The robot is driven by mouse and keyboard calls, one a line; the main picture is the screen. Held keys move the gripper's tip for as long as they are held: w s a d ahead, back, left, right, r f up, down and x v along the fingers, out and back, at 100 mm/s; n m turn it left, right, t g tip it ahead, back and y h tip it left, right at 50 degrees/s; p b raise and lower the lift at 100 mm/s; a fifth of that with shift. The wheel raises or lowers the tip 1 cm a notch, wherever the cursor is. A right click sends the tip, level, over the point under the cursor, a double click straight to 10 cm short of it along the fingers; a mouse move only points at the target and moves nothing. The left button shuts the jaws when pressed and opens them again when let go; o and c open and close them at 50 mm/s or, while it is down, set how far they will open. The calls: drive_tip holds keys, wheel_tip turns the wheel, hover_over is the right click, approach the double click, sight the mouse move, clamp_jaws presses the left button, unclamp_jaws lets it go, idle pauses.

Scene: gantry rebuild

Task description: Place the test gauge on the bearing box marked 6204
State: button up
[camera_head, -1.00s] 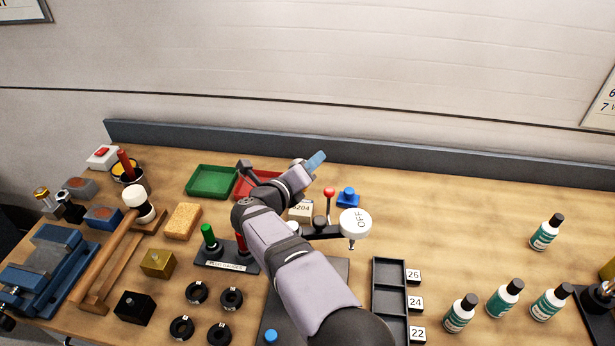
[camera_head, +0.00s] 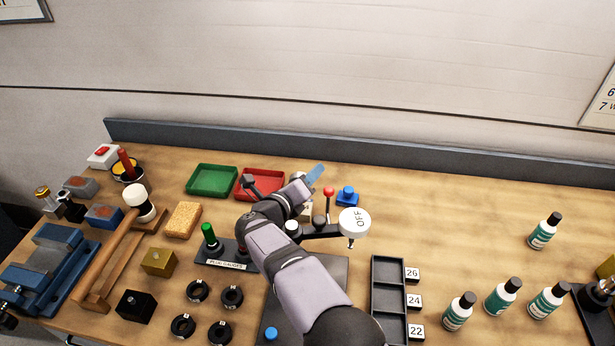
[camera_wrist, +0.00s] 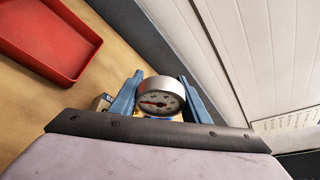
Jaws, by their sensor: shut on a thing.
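In the head view my gripper (camera_head: 315,171) is over the back of the bench, left of the red-knobbed lever, and the gauge is hidden by my arm. The cream bearing box (camera_head: 307,211) is mostly covered by my wrist and its number does not show. A box corner (camera_wrist: 103,102) shows beside the left finger in the wrist view. I cannot tell whether the gauge touches a box.
A red-knobbed lever (camera_head: 329,205), a blue knobbed block (camera_head: 347,196) and a white OFF disc (camera_head: 355,222) stand close on the right.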

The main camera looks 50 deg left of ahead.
drive_tip(key=o, duration=1.2)
drive_tip(key=shift+c, duration=0.2)
drive_tip(key=b+v, duration=0.3)
drive_tip(key=v, duration=0.9)
drive_tip(key=shift+r, duration=0.2)
